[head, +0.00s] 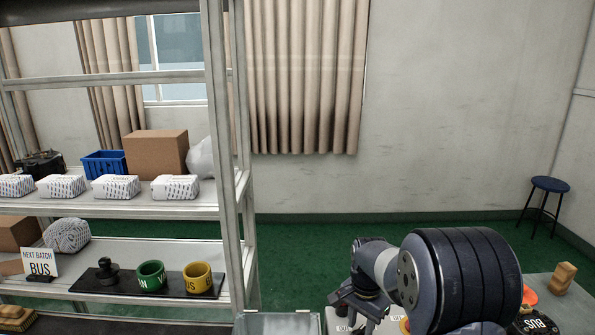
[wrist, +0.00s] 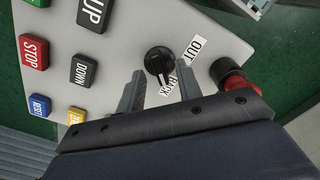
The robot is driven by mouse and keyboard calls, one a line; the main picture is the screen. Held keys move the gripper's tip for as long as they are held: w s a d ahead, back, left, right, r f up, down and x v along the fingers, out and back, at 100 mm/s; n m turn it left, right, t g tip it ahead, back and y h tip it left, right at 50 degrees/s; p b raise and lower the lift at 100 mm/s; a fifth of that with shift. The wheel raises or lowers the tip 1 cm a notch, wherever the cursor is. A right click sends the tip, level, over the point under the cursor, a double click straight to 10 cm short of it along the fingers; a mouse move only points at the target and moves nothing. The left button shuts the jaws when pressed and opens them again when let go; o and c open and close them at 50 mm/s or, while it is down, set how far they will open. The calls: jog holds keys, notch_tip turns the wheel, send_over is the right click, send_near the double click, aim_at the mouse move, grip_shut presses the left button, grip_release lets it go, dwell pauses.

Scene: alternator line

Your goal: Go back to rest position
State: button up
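My gripper (wrist: 160,74) is open in the wrist view, its two grey fingers apart. It is over a grey control panel (wrist: 110,25). A black rotary knob (wrist: 159,60) shows in the gap between the fingertips, with a white OUT label beside it. I cannot tell whether the fingers touch the knob.
The panel has STOP (wrist: 33,52), UP (wrist: 95,14) and DOWN (wrist: 85,70) buttons and a red-and-black button (wrist: 236,78) close right of the fingers. A metal shelf (head: 228,200) with boxes and cups stands left. A blue stool (head: 550,184) stands far right.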

jog(key=shift+f, duration=0.45)
jog(key=shift+r, duration=0.15)
